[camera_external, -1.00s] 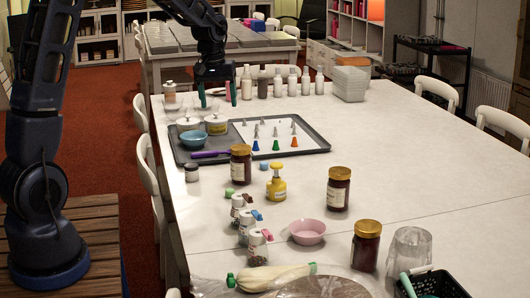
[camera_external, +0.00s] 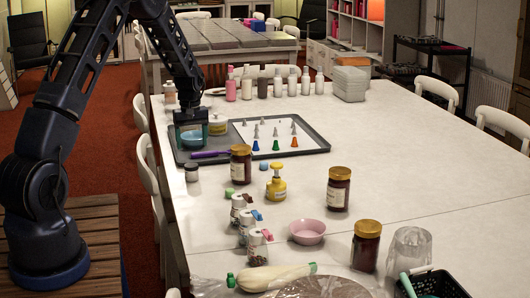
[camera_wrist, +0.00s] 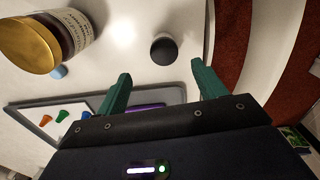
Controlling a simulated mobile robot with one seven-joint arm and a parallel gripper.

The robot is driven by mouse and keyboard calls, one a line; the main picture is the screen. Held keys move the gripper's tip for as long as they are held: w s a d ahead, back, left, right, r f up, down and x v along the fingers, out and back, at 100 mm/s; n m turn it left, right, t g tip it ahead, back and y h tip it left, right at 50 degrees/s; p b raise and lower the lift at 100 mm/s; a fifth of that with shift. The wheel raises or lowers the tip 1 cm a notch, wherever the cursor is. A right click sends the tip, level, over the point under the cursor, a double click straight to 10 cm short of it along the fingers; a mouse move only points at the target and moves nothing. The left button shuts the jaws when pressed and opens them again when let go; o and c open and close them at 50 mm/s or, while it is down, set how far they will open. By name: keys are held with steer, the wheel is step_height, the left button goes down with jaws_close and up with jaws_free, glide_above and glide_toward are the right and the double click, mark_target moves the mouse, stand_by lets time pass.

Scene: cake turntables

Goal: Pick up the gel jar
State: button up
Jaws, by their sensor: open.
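The gel jar is most likely the small glass jar with a dark lid (camera_external: 191,172), standing upright on the white table just in front of the tray's left corner. In the wrist view its round black lid (camera_wrist: 163,48) lies ahead of and between my fingertips, with clear space between.
A dark tray (camera_external: 318,148) holds piping nozzles, a yellow-labelled jar (camera_external: 217,126) and a purple-handled tool (camera_external: 210,154). A tall gold-lidded jar (camera_external: 241,165) stands right of the small jar, also large in the wrist view (camera_wrist: 75,30). The table's left edge is close.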

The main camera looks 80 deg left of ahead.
glide_above(191, 165)
steer(key=f, duration=0.4)
steer(key=shift+w+d+f, duration=0.2)
steer(key=shift+w, duration=0.15)
steer(key=shift+s+a+f, duration=0.1)
steer(key=shift+s+f, duration=0.05)
steer(key=shift+f, duration=1.2)
steer(key=shift+s+a+f, duration=0.1)
steer(key=shift+s+f, duration=0.05)
steer(key=shift+f, duration=1.15)
steer(key=c, duration=1.1)
steer(key=shift+r, duration=0.15)
